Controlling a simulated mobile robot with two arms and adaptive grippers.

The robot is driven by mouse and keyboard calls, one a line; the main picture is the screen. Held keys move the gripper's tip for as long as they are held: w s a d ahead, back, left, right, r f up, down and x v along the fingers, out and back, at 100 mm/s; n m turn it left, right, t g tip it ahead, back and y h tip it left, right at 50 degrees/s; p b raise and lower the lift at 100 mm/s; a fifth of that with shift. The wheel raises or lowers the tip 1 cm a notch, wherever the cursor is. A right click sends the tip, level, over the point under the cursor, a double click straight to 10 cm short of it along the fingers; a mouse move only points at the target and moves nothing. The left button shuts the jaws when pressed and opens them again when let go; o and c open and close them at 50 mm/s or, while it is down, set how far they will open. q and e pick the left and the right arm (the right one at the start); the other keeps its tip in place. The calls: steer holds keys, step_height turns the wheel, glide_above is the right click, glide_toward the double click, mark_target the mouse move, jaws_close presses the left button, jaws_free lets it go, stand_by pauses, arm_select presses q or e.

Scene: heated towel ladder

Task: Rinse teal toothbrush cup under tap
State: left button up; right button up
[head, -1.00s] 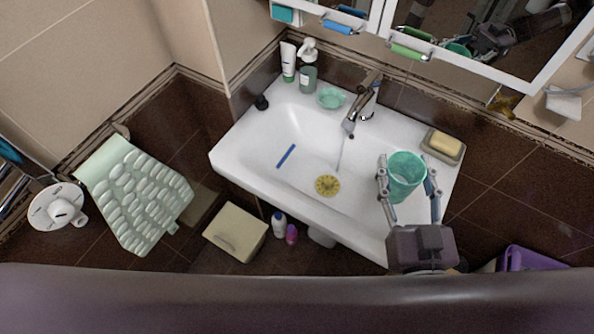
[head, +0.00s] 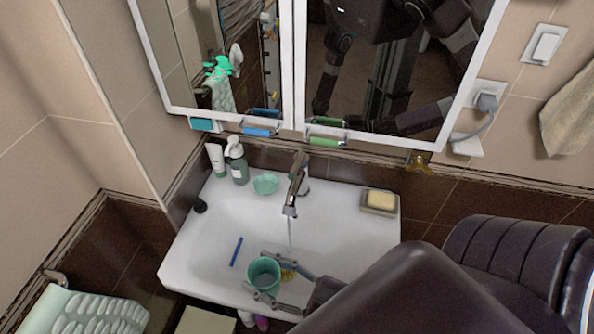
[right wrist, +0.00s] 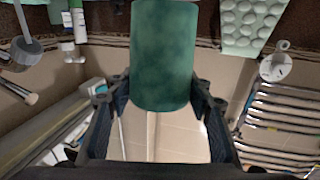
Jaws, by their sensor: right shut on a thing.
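The teal toothbrush cup (head: 264,272) is over the sink basin with its mouth facing up towards the head camera. My right gripper (head: 268,277) is shut on it, one finger on each side. In the right wrist view the cup (right wrist: 163,55) sits between the dark finger pads. The tap (head: 297,183) is running, and a thin water stream (head: 289,232) falls beyond and to the right of the cup's rim. The stream's lower end is hard to follow near the upper finger, and I see no water entering the cup. My left gripper is not in view.
The white sink (head: 190,255) holds a blue strip (head: 236,251) and a yellow drain piece (head: 289,274), partly covered. A soap dish (head: 380,209), green dish (head: 265,184) and pump bottle (head: 237,168) stand along the back rim. The mirror cabinet (head: 290,60) hangs above.

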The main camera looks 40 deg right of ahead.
steer(key=s+d+f+n+g+y+p, duration=0.2)
steer(key=s+d+f+n+y, duration=0.1)
steer(key=d+f+y, duration=0.15)
steer(key=w+d+f+b, duration=0.2)
steer(key=w+d+b, duration=0.6)
steer(key=w, duration=0.3)
steer(key=shift+w+d+f+g+b, duration=0.35)
steer(key=shift+w+g+b, duration=0.05)
steer(key=shift+b, duration=0.35)
steer(key=shift+s+d, duration=0.1)
steer(key=shift+d, duration=0.05)
stand_by(0.7)
steer(key=shift+s+d, duration=0.2)
steer(key=shift+d, duration=0.2)
steer(key=shift+w+a, duration=0.1)
steer(key=shift+a, duration=0.15)
steer(key=shift+w+a, duration=0.2)
steer(key=shift+a, duration=0.15)
steer(key=shift+d+p, duration=0.1)
steer(key=shift+p, duration=0.2)
